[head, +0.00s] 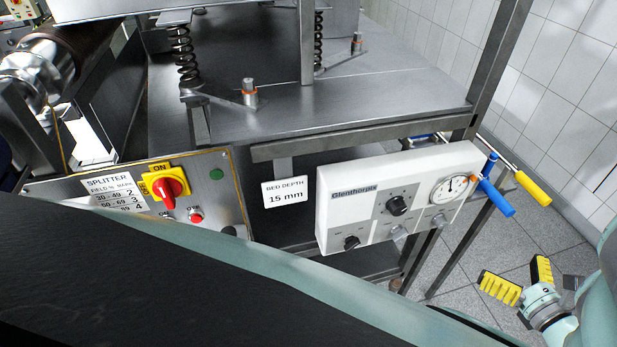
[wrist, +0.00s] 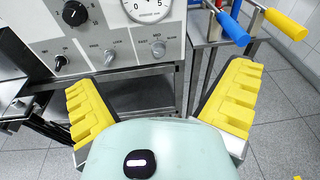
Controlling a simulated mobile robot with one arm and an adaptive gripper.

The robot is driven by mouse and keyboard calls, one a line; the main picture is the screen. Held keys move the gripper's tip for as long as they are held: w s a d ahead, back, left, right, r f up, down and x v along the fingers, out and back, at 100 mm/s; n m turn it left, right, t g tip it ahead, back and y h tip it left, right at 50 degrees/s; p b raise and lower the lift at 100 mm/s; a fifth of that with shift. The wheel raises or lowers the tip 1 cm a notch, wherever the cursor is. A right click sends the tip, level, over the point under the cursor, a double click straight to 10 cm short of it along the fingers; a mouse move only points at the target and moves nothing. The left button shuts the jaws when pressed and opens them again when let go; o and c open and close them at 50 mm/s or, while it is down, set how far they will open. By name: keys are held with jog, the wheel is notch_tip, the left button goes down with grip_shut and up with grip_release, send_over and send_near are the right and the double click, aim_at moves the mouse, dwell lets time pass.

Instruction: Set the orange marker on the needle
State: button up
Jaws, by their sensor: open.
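A round white gauge (head: 449,189) with a dark needle sits at the right end of the white Glenthorpix panel (head: 362,215). The wrist view shows only the lower part of the gauge (wrist: 150,8), cut off by the top edge. Below the gauge are two grey knobs, one on the left (wrist: 110,57) and one on the right (wrist: 158,47). My gripper (head: 520,281), with yellow ribbed fingers, is open and empty, to the right of and below the panel. In the wrist view the open fingers (wrist: 165,78) face the panel, apart from it.
A large black knob (head: 397,205) and a small black knob (head: 352,242) are left of the gauge. Blue (head: 496,197) and yellow (head: 533,187) handles stick out right of the panel. A splitter panel (head: 125,195) stands left. Open tiled floor surrounds my gripper.

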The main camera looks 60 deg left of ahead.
jog(key=w+a+r+y+b, duration=0.1)
jog(key=w+a+r+y, duration=0.1)
jog(key=a, duration=0.8)
jog(key=shift+w+a+r+g+b, duration=0.2)
jog(key=shift+g+b, duration=0.1)
jog(key=shift+b, duration=0.1)
jog(key=shift+d, duration=0.1)
